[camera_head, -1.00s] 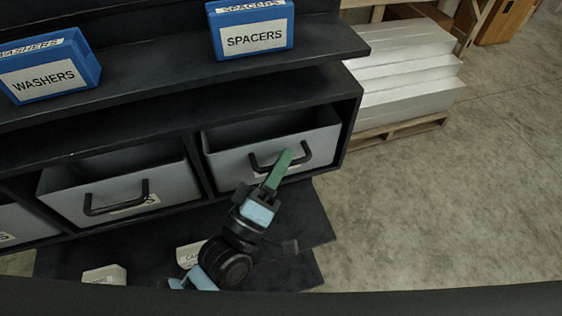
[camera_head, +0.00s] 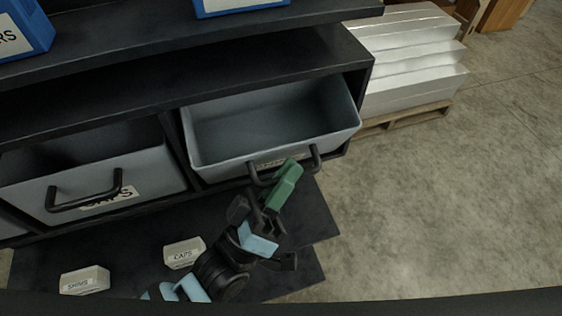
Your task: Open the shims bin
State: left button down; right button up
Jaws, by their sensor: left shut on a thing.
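The right-hand grey bin (camera_head: 215,158) in the dark shelf unit is tilted or pulled out at the front, so its empty-looking inside shows. Its front label (camera_head: 278,161) is foreshortened and partly covered, too unclear to read for certain. A black bar handle (camera_head: 316,160) is on its front. The hold itself is partly hidden by the finger. My right gripper is not in view.
The neighbouring bin (camera_head: 32,200), labelled with a word ending in "PS", sits in its bay on the left. Small boxes marked SHIMS (camera_head: 85,281) and CAPS (camera_head: 184,253) lie below, near my left arm. White stacked slabs (camera_head: 412,60) stand right; the concrete floor (camera_head: 450,200) is clear.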

pick_arm(q)
jog(key=f+m+g+h+b, duration=0.1)
jog(key=m+g+h, duration=0.1)
jog(key=m, duration=0.1)
jog(key=s+f+m+g+h+b, duration=0.1)
jog(key=m+g+h+b, duration=0.1)
jog(key=m, duration=0.1)
jog(key=s+f+m+g+h+b, duration=0.1)
jog(key=f+m+h, duration=0.1)
jog(key=m, duration=0.1)
jog(key=shift+s+d+m+g+b, duration=0.25)
jog(key=shift+d+m+g+b, duration=0.05)
jog(key=shift+d+m+g, duration=0.1)
jog(key=shift+h, duration=0.3)
jog(key=c, duration=1.8)
grip_release()
jog(key=shift+o, duration=0.2)
